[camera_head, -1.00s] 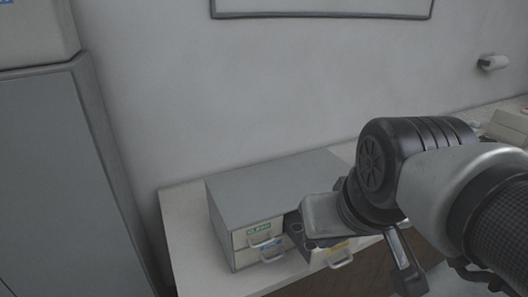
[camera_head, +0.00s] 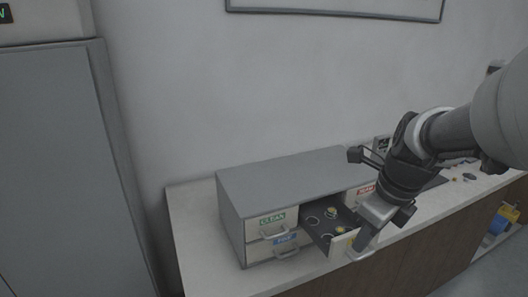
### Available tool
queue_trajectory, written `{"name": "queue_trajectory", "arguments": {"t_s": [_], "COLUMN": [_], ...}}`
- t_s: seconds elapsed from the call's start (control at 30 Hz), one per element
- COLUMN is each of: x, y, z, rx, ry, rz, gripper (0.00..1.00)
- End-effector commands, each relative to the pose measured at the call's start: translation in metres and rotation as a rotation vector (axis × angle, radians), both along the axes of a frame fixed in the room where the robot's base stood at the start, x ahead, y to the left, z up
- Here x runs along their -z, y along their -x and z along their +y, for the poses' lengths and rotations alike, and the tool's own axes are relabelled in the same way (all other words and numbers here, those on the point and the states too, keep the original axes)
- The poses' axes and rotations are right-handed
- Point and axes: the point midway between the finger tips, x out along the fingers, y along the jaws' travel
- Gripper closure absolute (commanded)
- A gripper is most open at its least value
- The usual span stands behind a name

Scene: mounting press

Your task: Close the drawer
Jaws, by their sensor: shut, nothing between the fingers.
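The grey drawer cabinet (camera_head: 290,177) stands on the white counter against the wall. One drawer (camera_head: 322,224) on its right side is pulled out, with several small round items inside. The drawer's front carries a yellow label and a handle (camera_head: 360,256). My gripper (camera_head: 364,240) is at this drawer's front, pointing down and left. It hides part of the front; I cannot tell whether it touches it. The upper left drawer (camera_head: 270,225) with a green label and the lower left drawer (camera_head: 285,248) with a blue label are shut. A red-labelled drawer (camera_head: 362,191) is partly hidden behind my arm.
A tall grey cabinet (camera_head: 55,170) stands at the left. The counter (camera_head: 195,230) has free room left of the drawer cabinet. Small items (camera_head: 465,176) lie on the counter at the far right. A framed board hangs on the wall above.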

Motion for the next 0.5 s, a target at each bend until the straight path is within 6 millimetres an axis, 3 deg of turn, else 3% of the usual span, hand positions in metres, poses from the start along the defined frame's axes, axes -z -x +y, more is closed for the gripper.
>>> {"name": "queue_trajectory", "arguments": {"t_s": [0.17, 0.37, 0.5], "x": [0.014, 0.032, 0.060], "y": [-0.003, -0.006, -0.012], "z": [-0.016, -0.016, -0.013], "rx": [0.246, 0.274, 0.273], "ry": [-0.058, -0.066, -0.066], "rz": [0.028, 0.034, 0.036], "gripper": [1.00, 1.00, 1.00]}}
